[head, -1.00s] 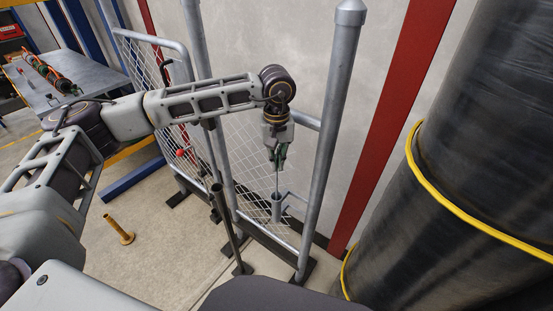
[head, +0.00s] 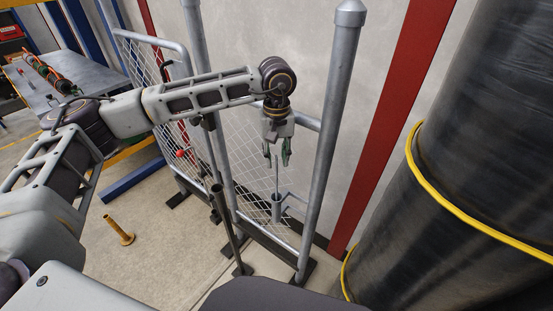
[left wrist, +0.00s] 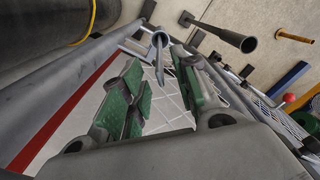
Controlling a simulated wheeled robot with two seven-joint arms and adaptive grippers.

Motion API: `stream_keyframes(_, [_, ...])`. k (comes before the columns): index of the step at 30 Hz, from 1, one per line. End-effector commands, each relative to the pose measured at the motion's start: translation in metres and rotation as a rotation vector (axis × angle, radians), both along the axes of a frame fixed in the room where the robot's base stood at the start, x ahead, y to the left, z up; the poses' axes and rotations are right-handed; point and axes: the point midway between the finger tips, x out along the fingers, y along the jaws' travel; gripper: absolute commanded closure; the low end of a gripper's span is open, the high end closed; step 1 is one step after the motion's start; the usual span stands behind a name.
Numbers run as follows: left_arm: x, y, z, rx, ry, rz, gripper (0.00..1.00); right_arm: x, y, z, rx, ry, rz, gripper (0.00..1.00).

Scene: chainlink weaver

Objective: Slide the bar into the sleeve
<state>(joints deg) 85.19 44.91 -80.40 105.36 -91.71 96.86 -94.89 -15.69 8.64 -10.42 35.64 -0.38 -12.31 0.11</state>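The thin grey bar (head: 276,176) stands upright, its lower end at the mouth of the short grey sleeve (head: 277,210) on the mesh gate. It looks to be inside the mouth; how deep is hidden. My left gripper (head: 277,160) is above the sleeve, pointing down, with its green-padded fingers spread on both sides of the bar's top. In the left wrist view the bar (left wrist: 160,66) shows between the open fingers (left wrist: 158,84), apart from both, with the sleeve (left wrist: 159,39) beyond it. My right gripper is not in view.
A tall gate post (head: 325,140) stands right of the gripper, and wire mesh (head: 246,160) lies left of it. A dark upright tube (head: 228,220) stands in front. A large black cylinder (head: 470,170) fills the right.

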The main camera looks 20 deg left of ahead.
Motion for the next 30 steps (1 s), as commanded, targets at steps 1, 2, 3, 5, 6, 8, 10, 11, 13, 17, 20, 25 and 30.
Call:
stream_keyframes(1, [0.0,0.0,0.006,-0.001,-0.002,0.0,0.7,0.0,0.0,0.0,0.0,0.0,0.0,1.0])
stream_keyframes(2, [0.0,0.0,0.01,-0.001,-0.002,0.0,0.7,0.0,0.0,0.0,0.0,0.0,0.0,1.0])
stream_keyframes(3, [0.0,0.0,0.016,-0.002,-0.001,0.0,0.7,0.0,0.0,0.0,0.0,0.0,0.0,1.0])
stream_keyframes(5, [0.0,-0.001,0.025,-0.001,-0.002,0.0,0.7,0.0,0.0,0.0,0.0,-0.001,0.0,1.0])
stream_keyframes(6, [0.001,-0.001,0.031,-0.001,-0.002,0.0,0.7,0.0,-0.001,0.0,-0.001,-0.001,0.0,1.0])
stream_keyframes(8, [0.0,-0.001,0.04,-0.002,-0.003,-0.001,0.7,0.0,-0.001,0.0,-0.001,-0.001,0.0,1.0])
stream_keyframes(10, [0.0,-0.001,0.05,-0.002,-0.001,-0.001,0.7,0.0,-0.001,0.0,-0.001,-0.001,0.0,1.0])
stream_keyframes(11, [0.0,-0.001,0.054,0.0,-0.001,-0.001,0.7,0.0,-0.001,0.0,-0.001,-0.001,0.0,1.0])
stream_keyframes(13, [0.0,0.0,0.065,-0.002,-0.003,0.0,0.7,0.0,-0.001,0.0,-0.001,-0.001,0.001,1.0])
stream_keyframes(17, [0.0,0.0,0.082,-0.002,-0.001,0.0,0.7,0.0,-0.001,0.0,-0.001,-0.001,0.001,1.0])
stream_keyframes(20, [0.0,-0.001,0.092,-0.001,-0.002,-0.001,0.7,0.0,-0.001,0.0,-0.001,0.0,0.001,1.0])
stream_keyframes(25, [0.0,0.0,0.1,0.0,0.0,-0.001,0.7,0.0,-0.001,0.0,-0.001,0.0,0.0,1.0])
stream_keyframes(30, [0.0,0.0,0.102,0.0,0.001,-0.001,0.7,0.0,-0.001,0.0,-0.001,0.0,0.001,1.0])
